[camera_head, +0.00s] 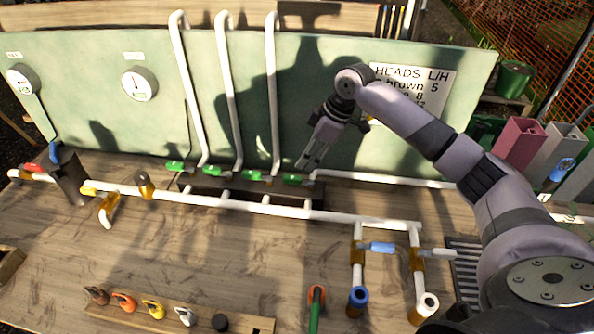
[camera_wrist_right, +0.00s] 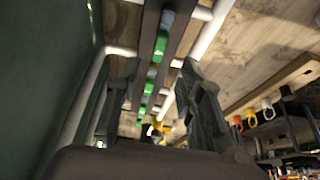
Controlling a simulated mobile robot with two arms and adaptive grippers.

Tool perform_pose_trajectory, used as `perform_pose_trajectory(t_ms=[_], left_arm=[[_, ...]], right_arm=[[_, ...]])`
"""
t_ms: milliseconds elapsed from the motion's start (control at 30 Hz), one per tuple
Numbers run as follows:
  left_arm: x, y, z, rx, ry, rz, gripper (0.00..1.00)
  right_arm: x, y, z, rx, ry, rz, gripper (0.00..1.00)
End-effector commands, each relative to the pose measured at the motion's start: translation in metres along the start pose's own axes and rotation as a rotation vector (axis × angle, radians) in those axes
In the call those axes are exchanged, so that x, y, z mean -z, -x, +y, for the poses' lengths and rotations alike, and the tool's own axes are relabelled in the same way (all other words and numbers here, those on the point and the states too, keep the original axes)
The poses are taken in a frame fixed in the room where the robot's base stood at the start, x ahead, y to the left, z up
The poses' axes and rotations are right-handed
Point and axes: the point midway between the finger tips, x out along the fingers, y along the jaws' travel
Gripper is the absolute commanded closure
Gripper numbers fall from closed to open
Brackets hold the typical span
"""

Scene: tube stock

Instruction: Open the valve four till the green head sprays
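A row of green valve handles (camera_head: 209,170) sits on the white pipework at the foot of the green panel. The rightmost green handle (camera_head: 297,179) is just below my right gripper (camera_head: 304,165), whose fingers point down at it. In the right wrist view my right gripper (camera_wrist_right: 158,70) has its two fingers apart, with nothing seen between the pads. Green handles (camera_wrist_right: 160,46) show beyond and between the fingers; contact cannot be told. No number on a valve is readable. No spray shows. My left gripper is not in view.
White risers (camera_head: 230,95) stand against the green panel (camera_head: 330,70). A low rack (camera_head: 250,322) holds several coloured heads. A blue-handled valve (camera_head: 380,247) is on the pipes at right. Two gauges (camera_head: 139,83) are on the panel.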

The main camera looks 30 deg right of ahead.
Motion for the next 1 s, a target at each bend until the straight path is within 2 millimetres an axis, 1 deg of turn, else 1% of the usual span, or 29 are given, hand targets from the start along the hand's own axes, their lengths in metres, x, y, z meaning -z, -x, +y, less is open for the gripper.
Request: perform_pose_trajectory(t_ms=[33,100,200,300,400,600,833,1000], left_arm=[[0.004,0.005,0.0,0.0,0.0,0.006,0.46],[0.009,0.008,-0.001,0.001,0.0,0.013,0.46],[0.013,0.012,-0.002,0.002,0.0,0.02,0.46],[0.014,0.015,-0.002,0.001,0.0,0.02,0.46],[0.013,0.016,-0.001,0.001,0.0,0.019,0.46],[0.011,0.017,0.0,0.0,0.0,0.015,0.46],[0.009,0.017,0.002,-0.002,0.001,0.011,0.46],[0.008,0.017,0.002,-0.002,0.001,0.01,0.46]], right_arm=[[0.001,-0.011,-0.001,0.005,-0.002,-0.002,0.65],[0.0,-0.026,-0.001,0.004,-0.001,-0.002,0.65],[0.001,-0.045,-0.001,0.003,-0.002,0.0,0.65],[0.001,-0.061,-0.001,0.003,-0.002,-0.001,0.65],[0.001,-0.072,0.0,0.002,-0.001,0.0,0.65],[0.0,-0.082,0.0,-0.001,0.0,0.0,0.65],[0.0,-0.082,0.0,-0.001,0.0,0.0,0.66],[0.0,-0.082,0.0,-0.001,0.0,0.0,0.77]])
